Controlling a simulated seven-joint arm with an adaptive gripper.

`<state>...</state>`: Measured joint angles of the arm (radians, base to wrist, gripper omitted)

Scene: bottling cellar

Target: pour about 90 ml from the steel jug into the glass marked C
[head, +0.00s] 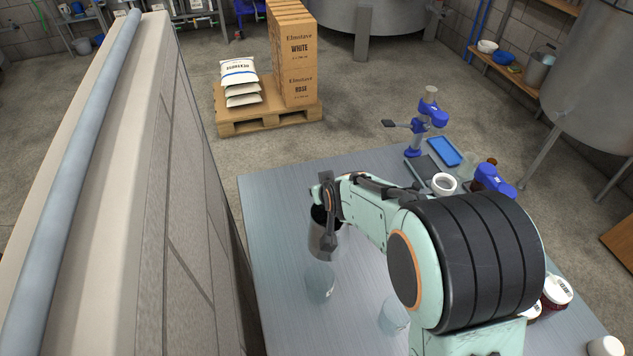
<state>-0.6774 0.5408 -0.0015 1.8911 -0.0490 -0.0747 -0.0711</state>
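The steel jug (318,238) is at the left-centre of the table in the head view, its dark mouth facing up toward the camera. My gripper (324,222) is at the jug, with a finger across its near side, and appears shut on it; the far finger is mostly hidden. A clear glass (320,284) stands just below the jug in the picture. A second clear glass (393,318) stands farther right, partly behind my arm. No letter is legible on either glass, so I cannot tell which is C. No stream of liquid shows.
The metal table (275,215) is clear at its left. A white cup (444,184), a blue tray (444,151) and a blue-and-steel stand (430,115) are at the back right. Lidded jars (557,291) are at the right. A wall (175,170) rises left of the table.

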